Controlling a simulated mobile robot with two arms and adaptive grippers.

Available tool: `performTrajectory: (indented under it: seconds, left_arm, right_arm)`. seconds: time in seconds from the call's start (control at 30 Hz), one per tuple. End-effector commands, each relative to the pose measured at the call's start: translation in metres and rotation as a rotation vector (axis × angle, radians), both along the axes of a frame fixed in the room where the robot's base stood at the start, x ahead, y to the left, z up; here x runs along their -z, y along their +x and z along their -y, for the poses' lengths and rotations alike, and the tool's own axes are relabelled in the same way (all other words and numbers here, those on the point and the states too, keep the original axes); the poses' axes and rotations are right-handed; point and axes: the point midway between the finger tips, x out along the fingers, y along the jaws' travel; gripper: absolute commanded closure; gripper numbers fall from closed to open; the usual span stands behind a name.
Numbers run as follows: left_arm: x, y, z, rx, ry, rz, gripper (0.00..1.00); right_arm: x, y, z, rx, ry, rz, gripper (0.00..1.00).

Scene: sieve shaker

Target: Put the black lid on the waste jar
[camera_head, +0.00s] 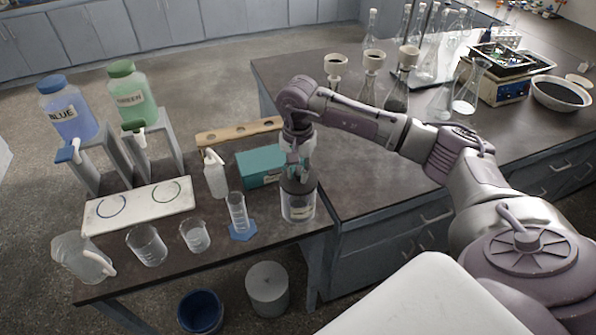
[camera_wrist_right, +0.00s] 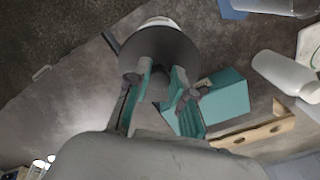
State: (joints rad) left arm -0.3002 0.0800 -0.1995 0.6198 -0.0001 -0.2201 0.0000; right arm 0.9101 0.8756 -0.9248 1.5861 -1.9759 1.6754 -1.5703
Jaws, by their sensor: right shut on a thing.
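The waste jar (camera_head: 298,208) is a clear jar with a pale label, upright near the right end of the brown bench. The black lid (camera_head: 298,184) is at the jar's mouth, roughly level and lined up with it. I cannot tell whether it is fully seated or just above the rim. My right gripper (camera_head: 296,163) points down from above and is shut on the lid's knob. In the right wrist view the dark round lid (camera_wrist_right: 160,48) hides most of the jar, and the knob sits between the teal finger pads (camera_wrist_right: 160,88). My left gripper is not in view.
A teal box (camera_head: 258,168) stands close behind and left of the jar. A graduated cylinder (camera_head: 237,212) and a white squeeze bottle (camera_head: 215,173) stand to its left. Beakers (camera_head: 146,245) are further left. The bench's front edge is close to the jar.

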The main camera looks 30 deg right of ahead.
Motion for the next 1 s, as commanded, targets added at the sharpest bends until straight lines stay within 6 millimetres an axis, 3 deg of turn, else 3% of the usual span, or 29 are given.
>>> performTrajectory:
  seconds: [1.0]
  left_arm:
    - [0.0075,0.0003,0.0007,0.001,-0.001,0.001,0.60]
  right_arm:
    - [0.0041,-0.0002,-0.0003,0.000,0.001,-0.001,1.00]
